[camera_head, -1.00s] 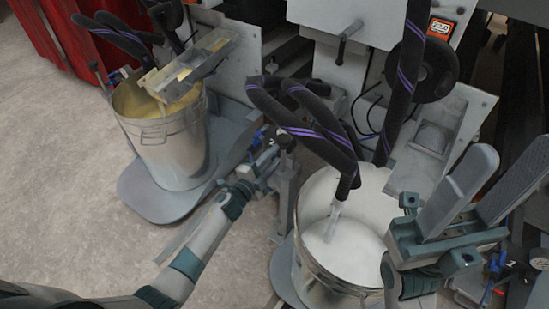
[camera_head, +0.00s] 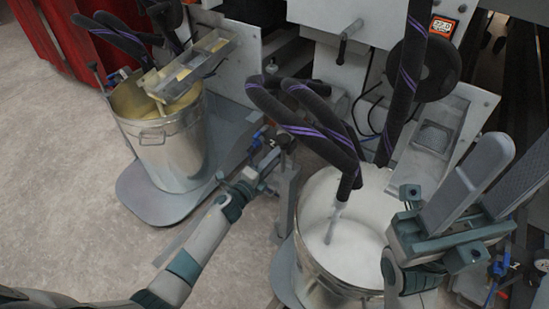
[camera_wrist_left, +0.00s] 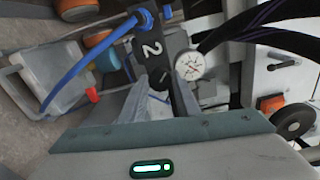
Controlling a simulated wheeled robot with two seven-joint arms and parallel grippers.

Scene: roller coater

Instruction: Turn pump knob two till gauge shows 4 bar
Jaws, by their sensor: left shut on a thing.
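My left gripper (camera_head: 266,168) reaches in from the left to the pump fittings between the two buckets. In the left wrist view (camera_wrist_left: 163,92) its fingers are shut on a dark knob (camera_wrist_left: 179,98) below a black block marked with a white 2 (camera_wrist_left: 150,48). The knob is partly hidden between the fingers. A round white gauge (camera_wrist_left: 190,65) with a red needle sits just right of the block; its scale is too small to read. My right gripper (camera_head: 508,165) is open and empty at the right, above the white bucket's right side.
A bucket of white fluid (camera_head: 318,257) stands at centre right, with black, purple-striped hoses (camera_head: 318,140) hanging into it. A bucket of yellow fluid (camera_head: 172,155) stands at left. A blue hose (camera_wrist_left: 85,62) curves near the left fingers. Bare floor (camera_head: 70,170) is at left.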

